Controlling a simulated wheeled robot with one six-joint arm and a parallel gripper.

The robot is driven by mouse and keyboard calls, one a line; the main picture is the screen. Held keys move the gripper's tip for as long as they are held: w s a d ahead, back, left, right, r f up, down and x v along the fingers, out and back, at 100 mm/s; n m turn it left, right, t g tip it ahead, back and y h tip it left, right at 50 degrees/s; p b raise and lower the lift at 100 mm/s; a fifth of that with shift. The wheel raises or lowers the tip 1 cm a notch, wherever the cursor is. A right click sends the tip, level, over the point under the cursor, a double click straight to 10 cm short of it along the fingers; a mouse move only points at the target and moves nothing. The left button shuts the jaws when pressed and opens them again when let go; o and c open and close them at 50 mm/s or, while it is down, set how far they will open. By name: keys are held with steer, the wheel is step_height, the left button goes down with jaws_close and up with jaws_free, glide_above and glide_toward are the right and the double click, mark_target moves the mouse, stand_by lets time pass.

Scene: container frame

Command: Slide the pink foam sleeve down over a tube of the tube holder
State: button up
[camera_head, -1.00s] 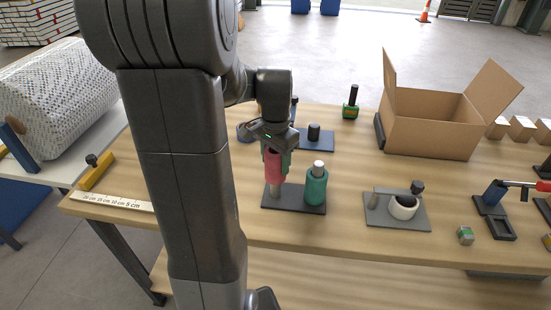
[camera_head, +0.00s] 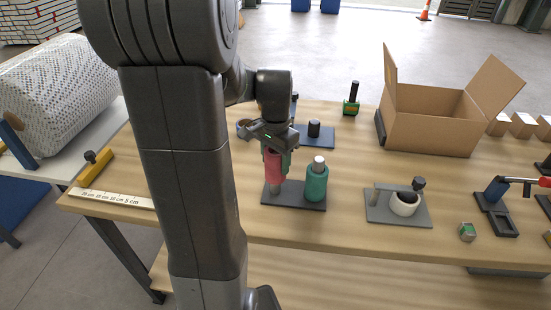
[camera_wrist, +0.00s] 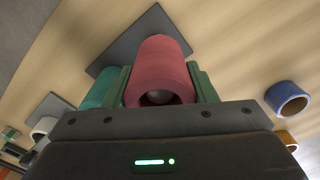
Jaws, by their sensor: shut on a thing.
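The pink foam sleeve (camera_head: 273,170) is between the fingers of my gripper (camera_head: 277,155), which is shut on it. It stands upright around the left tube (camera_head: 275,190) of the tube holder (camera_head: 295,197). A short length of that tube shows below the sleeve, so its lower end is a little above the dark base plate. In the wrist view the sleeve (camera_wrist: 160,65) lies between two green fingers, and a rounded grey tube end (camera_wrist: 158,97) shows inside its bore. The holder's right tube (camera_head: 319,160) carries a teal sleeve (camera_head: 316,184), with its pale top sticking out.
A grey plate with a white ring (camera_head: 404,204) stands to the right. A blue plate with a dark peg (camera_head: 314,130) is behind the holder. An open cardboard box (camera_head: 430,122) stands at the back right. A ruler strip (camera_head: 110,198) lies at the left edge.

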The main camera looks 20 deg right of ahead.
steer(key=shift+f+b, duration=1.3)
steer(key=shift+f, duration=0.65)
stand_by(0.6)
steer(key=o, duration=1.5)
steer(key=shift+o, duration=0.2)
steer(key=shift+r+p, duration=3.05)
steer(key=shift+r, duration=0.5)
steer(key=shift+f, duration=0.2)
step_height(320, 180, down, 7)
steer(key=b, duration=0.6)
steer(key=shift+r, duration=0.1)
